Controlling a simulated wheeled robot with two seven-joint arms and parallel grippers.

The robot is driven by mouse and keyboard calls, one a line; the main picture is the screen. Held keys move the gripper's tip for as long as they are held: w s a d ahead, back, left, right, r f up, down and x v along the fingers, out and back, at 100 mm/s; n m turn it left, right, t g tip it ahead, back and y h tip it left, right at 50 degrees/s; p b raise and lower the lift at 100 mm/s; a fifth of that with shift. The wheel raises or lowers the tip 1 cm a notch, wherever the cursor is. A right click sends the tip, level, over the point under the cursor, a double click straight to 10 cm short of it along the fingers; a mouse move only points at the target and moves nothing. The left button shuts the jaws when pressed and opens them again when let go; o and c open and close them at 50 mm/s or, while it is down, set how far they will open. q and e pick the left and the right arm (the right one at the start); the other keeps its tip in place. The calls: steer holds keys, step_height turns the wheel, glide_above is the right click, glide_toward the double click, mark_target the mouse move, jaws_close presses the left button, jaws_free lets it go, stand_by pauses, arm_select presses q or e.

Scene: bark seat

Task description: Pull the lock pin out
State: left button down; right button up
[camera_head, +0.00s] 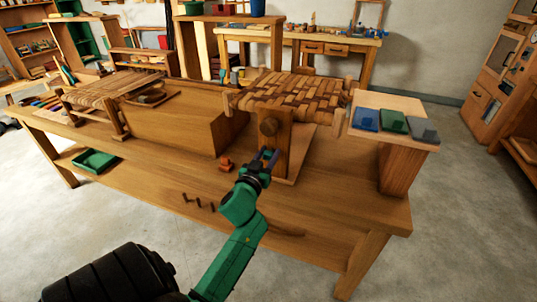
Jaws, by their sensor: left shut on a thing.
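My left gripper (266,157) is at the front of an upright wooden post (285,140), just below a round wooden knob (268,127). Its fingers are shut on the lock pin at the post's face; the pin is too small and too covered by the fingers to show clearly. I cannot tell how deep the pin sits. A woven bark seat (290,93) lies on top, above the post. My right gripper is not in view.
The workbench (330,215) has a small orange-brown block (226,163) and a few short dark pegs (198,203) left of my arm. A large wooden block (170,125) stands left. A raised board (370,103) with blue, green and grey pieces stands right.

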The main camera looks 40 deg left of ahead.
arm_select(q)
steer(key=shift+f, duration=0.1)
steer(key=shift+p+v, duration=0.4)
steer(key=shift+v, duration=0.95)
steer(key=shift+w+f, duration=0.1)
steer(key=shift+f, duration=0.05)
steer(key=shift+c, duration=2.2)
jaws_free()
